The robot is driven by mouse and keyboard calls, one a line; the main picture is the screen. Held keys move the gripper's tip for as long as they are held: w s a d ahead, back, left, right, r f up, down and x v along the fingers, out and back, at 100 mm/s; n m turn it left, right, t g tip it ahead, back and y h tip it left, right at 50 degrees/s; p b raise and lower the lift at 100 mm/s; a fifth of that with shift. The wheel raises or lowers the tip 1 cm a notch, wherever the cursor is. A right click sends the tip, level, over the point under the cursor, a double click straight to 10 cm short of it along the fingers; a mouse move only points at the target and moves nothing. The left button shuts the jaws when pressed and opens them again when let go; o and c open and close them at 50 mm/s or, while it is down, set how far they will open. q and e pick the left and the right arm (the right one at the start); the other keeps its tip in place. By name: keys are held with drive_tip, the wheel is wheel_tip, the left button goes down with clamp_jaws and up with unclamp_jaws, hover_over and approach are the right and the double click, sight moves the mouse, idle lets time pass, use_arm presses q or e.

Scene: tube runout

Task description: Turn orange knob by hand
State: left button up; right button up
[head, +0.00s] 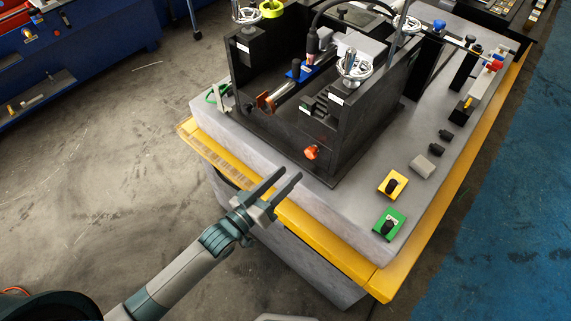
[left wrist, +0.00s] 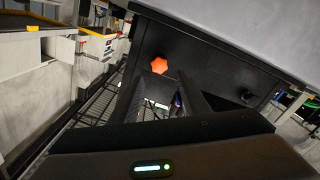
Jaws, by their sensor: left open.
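The orange knob (head: 311,152) sits low on the front face of the black machine frame in the head view. In the left wrist view the orange knob (left wrist: 159,65) shows on a dark panel, just above and between the fingers. My left gripper (head: 283,178) is open and empty, over the yellow front edge of the bench, short of the knob and apart from it. Its two fingers also show in the left wrist view (left wrist: 160,92). My right gripper is in neither view.
The black machine frame (head: 345,140) with handwheels stands on a grey bench top (head: 345,205) with a yellow rim (head: 310,240). A yellow switch box (head: 392,185) and a green switch box (head: 389,224) sit at the right front. Open floor lies to the left.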

sight(308, 155)
use_arm(q)
drive_tip(key=shift+s, duration=0.25)
drive_tip(key=shift+b+x, duration=1.7)
drive_tip(key=shift+x, duration=2.3)
drive_tip(key=shift+w, duration=0.1)
drive_tip(key=shift+c, duration=0.7)
drive_tip(key=c, duration=0.7)
